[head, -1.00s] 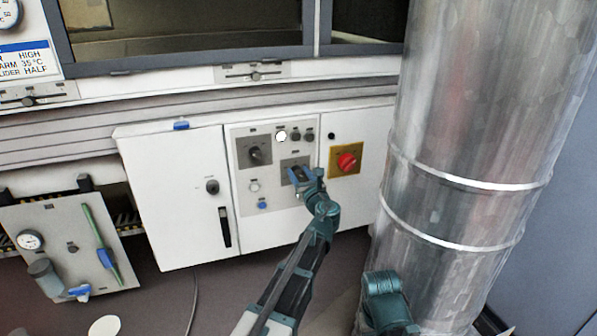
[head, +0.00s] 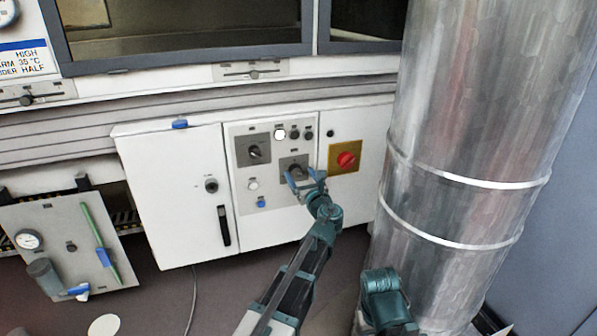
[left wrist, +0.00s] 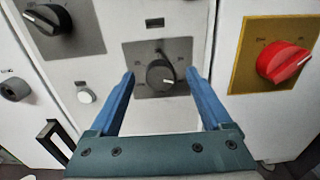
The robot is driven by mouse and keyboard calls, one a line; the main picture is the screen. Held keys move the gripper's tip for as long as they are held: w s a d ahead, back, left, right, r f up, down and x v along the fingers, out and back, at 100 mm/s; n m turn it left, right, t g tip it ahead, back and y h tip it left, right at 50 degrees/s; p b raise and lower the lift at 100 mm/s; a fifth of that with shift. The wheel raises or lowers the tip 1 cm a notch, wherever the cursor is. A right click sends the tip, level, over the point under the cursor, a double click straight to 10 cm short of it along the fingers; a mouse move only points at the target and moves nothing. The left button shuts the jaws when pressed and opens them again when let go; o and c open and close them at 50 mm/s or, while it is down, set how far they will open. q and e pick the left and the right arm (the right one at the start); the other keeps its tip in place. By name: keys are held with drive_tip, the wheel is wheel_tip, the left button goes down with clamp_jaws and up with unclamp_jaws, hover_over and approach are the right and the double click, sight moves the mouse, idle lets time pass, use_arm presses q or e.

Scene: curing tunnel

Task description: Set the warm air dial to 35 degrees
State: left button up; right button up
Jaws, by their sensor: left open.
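The control panel has two dark rotary dials on grey plates. The lower one (head: 297,169) is in front of my left gripper (head: 305,178); its labels are too small to read, so I cannot confirm from them that it is the warm air dial. In the left wrist view this dial (left wrist: 161,75) shows between the open blue fingertips (left wrist: 160,76), with no clear contact. Its exact setting cannot be read. The other dial (head: 254,151) is at upper left and also shows in the left wrist view (left wrist: 44,19). My right gripper is not in view.
A red rotary switch (head: 347,159) on a yellow plate sits right of the dials. A large metal duct (head: 470,130) stands close on the right. A cabinet door (head: 180,200) is at left.

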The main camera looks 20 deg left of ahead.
use_arm(q)
drive_tip(key=v, duration=1.2)
drive_tip(key=shift+r+p, duration=0.35)
drive_tip(key=shift+p, duration=0.05)
drive_tip(key=shift+a, duration=0.1)
drive_tip(key=w+a, duration=0.2)
drive_tip(key=w, duration=0.1)
drive_tip(key=w+a+n+b, duration=0.1)
drive_tip(key=w+a, duration=0.2)
drive_tip(key=w, duration=0.1)
drive_tip(key=w+a+f+n+h, duration=0.1)
drive_tip(key=w+a, duration=0.2)
drive_tip(key=w, duration=0.1)
drive_tip(key=shift+w+f+t, duration=0.1)
drive_tip(key=shift+w+t, duration=0.15)
drive_tip(key=shift+t, duration=0.05)
drive_tip(key=shift+d, duration=0.1)
clamp_jaws()
